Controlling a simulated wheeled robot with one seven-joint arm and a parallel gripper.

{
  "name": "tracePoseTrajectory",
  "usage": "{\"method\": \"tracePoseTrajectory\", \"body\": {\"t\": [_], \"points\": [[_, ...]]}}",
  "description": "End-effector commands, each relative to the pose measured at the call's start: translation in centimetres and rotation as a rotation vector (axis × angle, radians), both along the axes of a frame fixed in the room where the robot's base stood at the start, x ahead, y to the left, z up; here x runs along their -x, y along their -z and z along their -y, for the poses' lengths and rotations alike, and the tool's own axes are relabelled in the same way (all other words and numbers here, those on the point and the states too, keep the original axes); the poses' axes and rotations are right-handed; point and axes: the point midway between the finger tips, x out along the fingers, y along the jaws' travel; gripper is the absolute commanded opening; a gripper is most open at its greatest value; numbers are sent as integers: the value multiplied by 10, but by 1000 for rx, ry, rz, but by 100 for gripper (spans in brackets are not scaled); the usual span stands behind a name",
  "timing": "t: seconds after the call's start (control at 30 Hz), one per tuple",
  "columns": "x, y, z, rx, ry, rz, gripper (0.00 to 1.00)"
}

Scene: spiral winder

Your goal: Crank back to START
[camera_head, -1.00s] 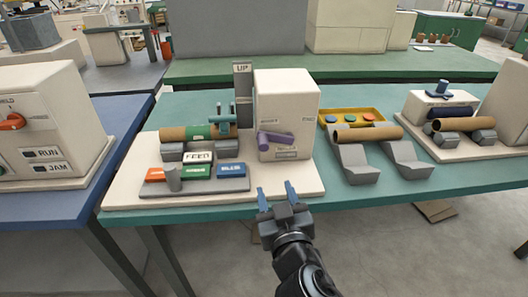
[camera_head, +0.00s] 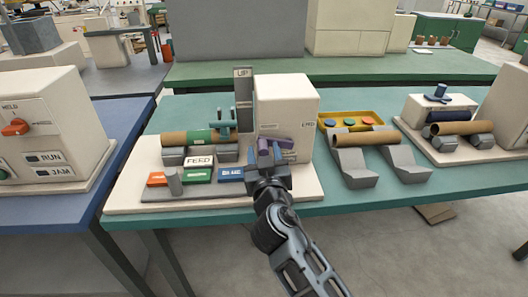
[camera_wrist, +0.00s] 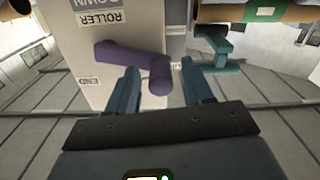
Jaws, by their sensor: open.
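The purple crank (camera_head: 279,147) is on the front of the cream winder box (camera_head: 290,100). In the wrist view the purple crank (camera_wrist: 130,58) runs from its hub at left to a rounded handle end at right. A label reading END (camera_wrist: 89,81) shows below the arm in that view. My gripper (camera_head: 270,152) is in front of the box at the crank. In the wrist view its fingers (camera_wrist: 160,88) are open, one on each side of the handle end, with gaps visible. The START mark cannot be made out.
A cardboard tube (camera_head: 180,139) lies on grey cradles left of the box, with teal roller parts (camera_head: 222,123) beside it. The FEED block (camera_head: 199,161) and coloured buttons (camera_head: 197,175) sit in front. A yellow tray (camera_head: 352,121) and another tube (camera_head: 368,136) stand to the right.

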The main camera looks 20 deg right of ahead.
Motion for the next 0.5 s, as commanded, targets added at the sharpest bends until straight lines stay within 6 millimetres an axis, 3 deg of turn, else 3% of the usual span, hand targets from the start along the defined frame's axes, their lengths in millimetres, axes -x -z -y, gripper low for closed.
{"method": "tracePoseTrajectory", "body": {"t": [0.23,0.5], "points": [[-1,0,0,0,0,0,50],[-1,0,0,0,-1,0,24]]}}
